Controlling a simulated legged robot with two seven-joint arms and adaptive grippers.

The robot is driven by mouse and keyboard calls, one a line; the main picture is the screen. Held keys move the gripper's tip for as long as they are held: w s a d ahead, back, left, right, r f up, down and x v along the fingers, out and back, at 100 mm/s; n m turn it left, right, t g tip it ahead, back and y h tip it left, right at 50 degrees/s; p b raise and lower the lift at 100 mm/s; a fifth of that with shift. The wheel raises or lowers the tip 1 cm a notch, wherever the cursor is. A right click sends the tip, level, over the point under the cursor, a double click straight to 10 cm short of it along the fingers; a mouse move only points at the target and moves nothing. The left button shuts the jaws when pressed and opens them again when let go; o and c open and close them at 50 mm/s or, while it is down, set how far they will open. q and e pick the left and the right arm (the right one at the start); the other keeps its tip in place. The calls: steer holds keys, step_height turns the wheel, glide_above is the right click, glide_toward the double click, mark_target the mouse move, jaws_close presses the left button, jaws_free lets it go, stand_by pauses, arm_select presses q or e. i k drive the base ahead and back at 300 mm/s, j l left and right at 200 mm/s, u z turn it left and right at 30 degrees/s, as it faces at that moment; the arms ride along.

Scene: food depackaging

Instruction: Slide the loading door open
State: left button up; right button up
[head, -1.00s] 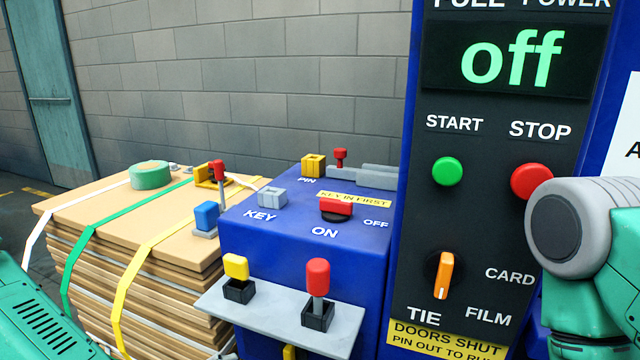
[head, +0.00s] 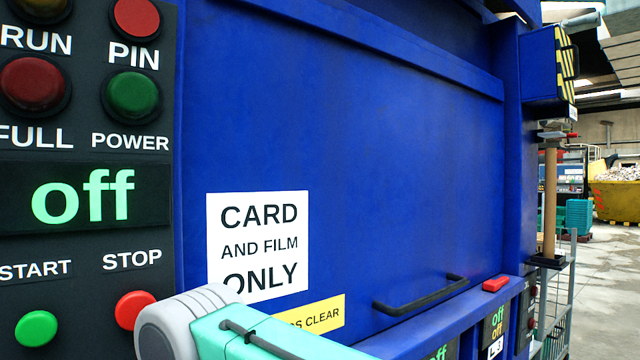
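The loading door is the large blue panel (head: 390,170) filling the middle of the head view, with a white "CARD AND FILM ONLY" sign (head: 258,215) on it. A black bar handle (head: 420,296) sits low on the panel, toward its right side. The panel covers the opening behind it. A grey and green part of my arm (head: 190,325) shows at the bottom, in front of the panel and over part of a yellow label. Neither gripper is in the frame.
The control panel (head: 90,250) stands at the left, its display reading "off". A blue ledge (head: 455,310) runs below the handle with a red block (head: 496,283) on it. A yellow-and-black striped box (head: 562,65) juts out at the upper right. Open floor lies beyond at right.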

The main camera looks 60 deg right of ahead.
mark_target(343, 169)
steer(key=k+z, duration=0.1)
steer(key=z, duration=1.4)
steer(key=i+j+z, duration=0.1)
steer(key=z, duration=0.7)
steer(key=i+l, duration=0.25)
steer(key=l, duration=0.15)
steer(key=i+l, duration=0.25)
steer(key=l, duration=0.15)
steer(key=i+l+z, duration=0.1)
steer(key=i+l, duration=0.15)
steer(key=l, duration=0.15)
